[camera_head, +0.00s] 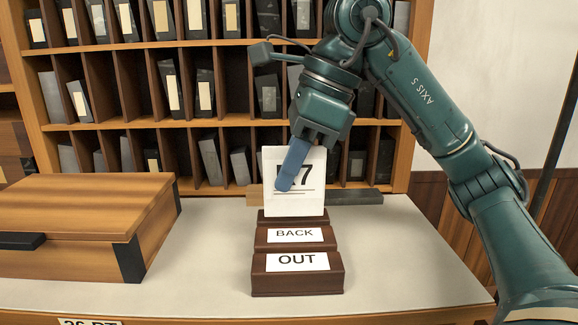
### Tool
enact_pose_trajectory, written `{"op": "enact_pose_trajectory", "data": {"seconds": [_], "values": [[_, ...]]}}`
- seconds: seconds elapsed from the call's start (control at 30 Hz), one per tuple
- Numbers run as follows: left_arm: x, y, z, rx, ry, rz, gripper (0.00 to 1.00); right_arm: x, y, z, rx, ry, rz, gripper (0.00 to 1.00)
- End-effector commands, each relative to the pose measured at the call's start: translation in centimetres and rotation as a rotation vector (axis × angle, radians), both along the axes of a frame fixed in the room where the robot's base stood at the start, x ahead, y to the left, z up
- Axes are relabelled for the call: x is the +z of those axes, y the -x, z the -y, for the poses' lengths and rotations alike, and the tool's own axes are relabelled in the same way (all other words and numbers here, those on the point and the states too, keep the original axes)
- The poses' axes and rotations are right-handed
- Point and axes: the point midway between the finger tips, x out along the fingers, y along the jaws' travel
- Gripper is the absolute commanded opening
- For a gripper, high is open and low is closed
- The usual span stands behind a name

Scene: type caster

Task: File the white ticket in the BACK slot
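The white ticket (274,197) stands upright with dark print ending in a 7, partly covered by my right gripper. My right gripper (291,172) reaches down from above; one blue finger lies across the ticket's front face, and the other finger is hidden. It appears shut on the ticket. The dark brown stepped holder (298,283) stands on the counter, with an OUT label (297,262) in front and a BACK label (294,235) on the step behind it. The ticket's lower edge is at the rearmost step; I cannot tell whether it is inside a slot. My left gripper is out of view.
A wooden case (75,205) with dark corners sits on the left of the grey counter (205,270). A wooden shelf of pigeonholes (230,127) with dark blocks fills the back. A low dark bar (355,197) lies behind the holder. The counter right of the holder is clear.

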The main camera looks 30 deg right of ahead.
Motion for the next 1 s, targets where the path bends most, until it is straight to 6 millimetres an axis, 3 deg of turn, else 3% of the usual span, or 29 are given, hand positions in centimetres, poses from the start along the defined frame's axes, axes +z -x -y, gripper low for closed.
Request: {"op": "enact_pose_trajectory", "data": {"seconds": [1.0], "values": [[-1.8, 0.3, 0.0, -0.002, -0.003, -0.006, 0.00, -2.0, 0.0, 0.0, -0.001, 0.000, 0.000, 0.00]]}}
